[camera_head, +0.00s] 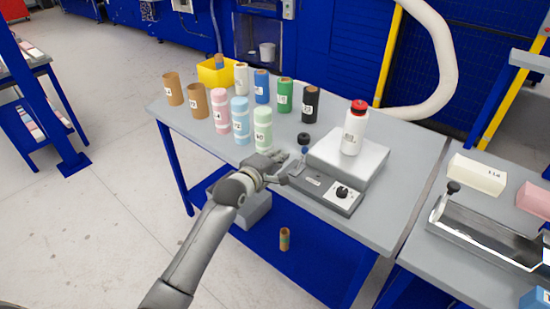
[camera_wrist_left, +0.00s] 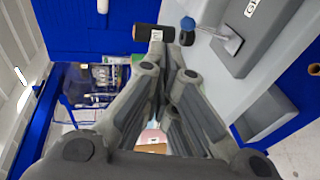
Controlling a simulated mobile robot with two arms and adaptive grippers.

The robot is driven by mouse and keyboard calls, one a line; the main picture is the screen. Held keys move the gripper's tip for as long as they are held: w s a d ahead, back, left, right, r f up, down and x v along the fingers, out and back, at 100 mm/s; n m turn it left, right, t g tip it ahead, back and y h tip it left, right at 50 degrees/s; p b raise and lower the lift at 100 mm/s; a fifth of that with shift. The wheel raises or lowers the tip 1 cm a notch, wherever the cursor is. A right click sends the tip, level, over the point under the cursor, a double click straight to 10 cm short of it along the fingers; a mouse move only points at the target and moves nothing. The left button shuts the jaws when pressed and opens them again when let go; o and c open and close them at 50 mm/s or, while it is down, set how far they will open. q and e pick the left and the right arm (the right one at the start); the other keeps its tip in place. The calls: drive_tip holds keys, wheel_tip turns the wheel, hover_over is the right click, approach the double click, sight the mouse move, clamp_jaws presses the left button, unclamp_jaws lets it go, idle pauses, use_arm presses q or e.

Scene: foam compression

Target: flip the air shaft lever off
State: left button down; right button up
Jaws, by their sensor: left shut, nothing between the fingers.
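The air shaft lever, a small metal lever with a blue tip (camera_head: 304,150), stands at the left end of the grey control box (camera_head: 315,182) on the table. In the left wrist view its blue ball (camera_wrist_left: 187,23) shows just right of my fingertips, with its metal base (camera_wrist_left: 232,44) farther right. My left gripper (camera_head: 284,167) is shut and empty, beside the left end of the box and close to the lever. In the left wrist view its fingertips (camera_wrist_left: 167,35) are together; I cannot tell whether they touch the lever. My right gripper is not in view.
The box has a black dial (camera_head: 342,192). Behind it are a grey platform (camera_head: 365,163) with a white bottle (camera_head: 354,128) and a black knob (camera_head: 304,138). Several labelled rolls, including a green one (camera_head: 263,128), stand close behind my gripper.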

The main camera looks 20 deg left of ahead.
use_arm(q)
drive_tip(key=shift+s+a+r, duration=0.1)
drive_tip(key=shift+s+r, duration=0.4)
drive_tip(key=shift+s, duration=0.25)
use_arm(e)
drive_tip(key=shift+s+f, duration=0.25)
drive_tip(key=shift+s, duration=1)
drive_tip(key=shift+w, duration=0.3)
